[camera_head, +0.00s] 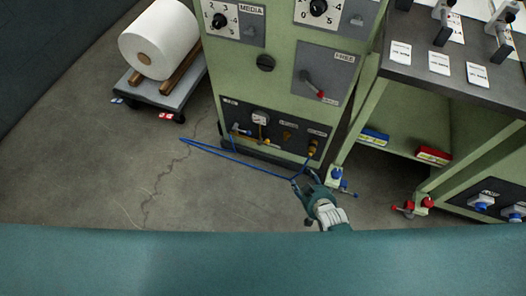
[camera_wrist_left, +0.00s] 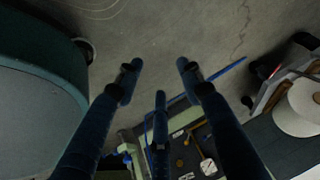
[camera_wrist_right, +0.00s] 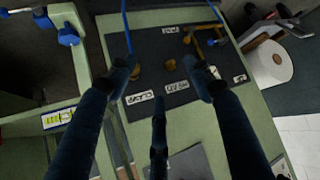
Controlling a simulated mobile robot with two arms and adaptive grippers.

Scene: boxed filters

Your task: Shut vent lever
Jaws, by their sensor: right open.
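The green cabinet's black lower panel (camera_head: 287,138) carries small labels, brass fittings and a yellow lever-like part (camera_head: 262,133); the labels are too small to read surely as vent. In the right wrist view a brass lever (camera_wrist_right: 194,42) stands beyond the fingertips, near the right-hand finger. A red-tipped lever (camera_head: 314,88) sits on the grey plate above, marked FREE. My right gripper (camera_head: 305,183) is in front of the lower panel's right side; in its wrist view (camera_wrist_right: 162,72) its fingers are spread and empty. My left gripper (camera_wrist_left: 158,75) is spread and empty over the floor.
A blue hose (camera_head: 235,160) loops from the panel past my right gripper. A white roll (camera_head: 160,38) lies on a low cart at left. A green bench (camera_head: 445,83) with a dark top stands at right. Open floor lies in front at left.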

